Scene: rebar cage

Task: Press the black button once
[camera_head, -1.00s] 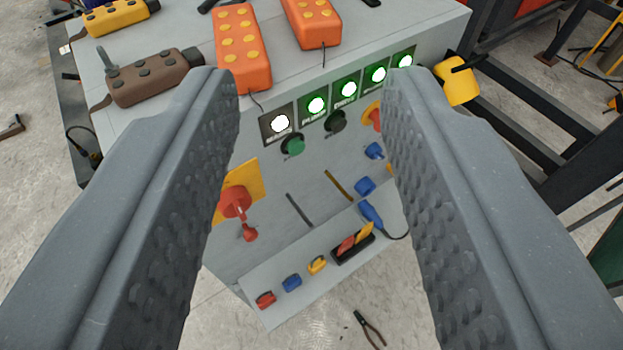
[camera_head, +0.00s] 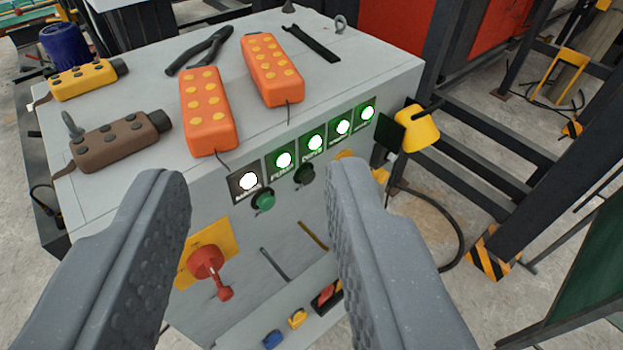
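The black button (camera_head: 304,174) is a round dark knob on the front panel of the grey control cabinet (camera_head: 350,85). It sits under the row of lit indicators, right of the green button (camera_head: 263,200). My gripper (camera_head: 252,185) is open and empty, its two ridged grey fingers wide apart in front of the panel. The black button shows between the fingers, close to the right finger in the picture. The fingers appear apart from the button. The right finger hides part of the panel, including most of a yellow-edged control beside the black button.
On the cabinet top lie orange pendants (camera_head: 207,110), a brown pendant (camera_head: 115,143), a yellow pendant (camera_head: 85,79) and pliers (camera_head: 200,50). A red rotary handle (camera_head: 207,262) juts from the panel. A yellow lamp-like part (camera_head: 417,128) sticks out at the cabinet's right edge.

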